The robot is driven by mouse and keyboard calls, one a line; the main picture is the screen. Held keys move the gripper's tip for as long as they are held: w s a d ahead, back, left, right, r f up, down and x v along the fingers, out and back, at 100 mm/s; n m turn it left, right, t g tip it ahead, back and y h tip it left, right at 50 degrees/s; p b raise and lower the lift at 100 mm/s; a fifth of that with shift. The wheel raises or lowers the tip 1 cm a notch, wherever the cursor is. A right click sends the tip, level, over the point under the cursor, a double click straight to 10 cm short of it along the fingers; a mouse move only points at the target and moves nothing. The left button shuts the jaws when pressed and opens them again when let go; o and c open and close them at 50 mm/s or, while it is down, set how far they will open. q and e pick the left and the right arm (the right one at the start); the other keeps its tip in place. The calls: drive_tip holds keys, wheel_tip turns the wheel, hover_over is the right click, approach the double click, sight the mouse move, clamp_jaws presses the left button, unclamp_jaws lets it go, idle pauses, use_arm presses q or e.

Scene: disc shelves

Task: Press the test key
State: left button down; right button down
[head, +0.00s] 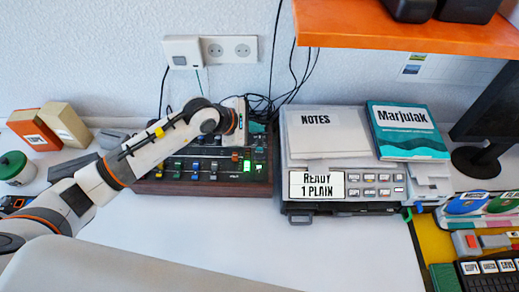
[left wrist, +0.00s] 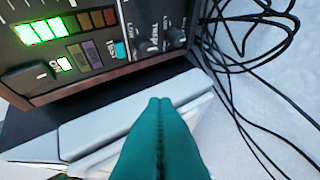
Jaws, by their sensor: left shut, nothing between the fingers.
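The test key is a small teal key marked TEST (left wrist: 119,48) on the dark control panel in the left wrist view, beside small knobs. I cannot pick it out in the head view, where my left arm covers part of the wood-edged panel (head: 200,189). My left gripper (left wrist: 160,102) has teal fingers pressed together, with nothing between them. In the wrist view its tips show below and right of the key, apart from it. In the head view the left gripper (head: 257,127) is over the panel's back right, partly hidden. My right gripper is not in view.
Black cables (left wrist: 245,70) hang right of the panel. A grey machine (head: 300,165) with a display stands to the right, carrying notes and a book (head: 408,130). An orange shelf (head: 400,30) overhangs it. Boxes (head: 65,124) stand at the left. The front table is clear.

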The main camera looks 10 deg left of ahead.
sight(259, 149)
use_arm(q)
wheel_tip(259, 149, down, 6)
drive_tip(key=b, duration=0.3)
drive_tip(key=shift+r, duration=0.2)
drive_tip(key=shift+f+b, duration=0.45)
drive_tip(key=shift+b, duration=0.1)
idle(1.2)
drive_tip(key=shift+f+b, duration=0.4)
drive_tip(key=shift+b, duration=0.15)
drive_tip(key=shift+f+b, duration=0.4)
drive_tip(key=shift+b, duration=0.05)
idle(0.5)
drive_tip(key=shift+r, duration=0.1)
drive_tip(key=shift+r+p, duration=0.45)
drive_tip(key=shift+r, duration=0.3)
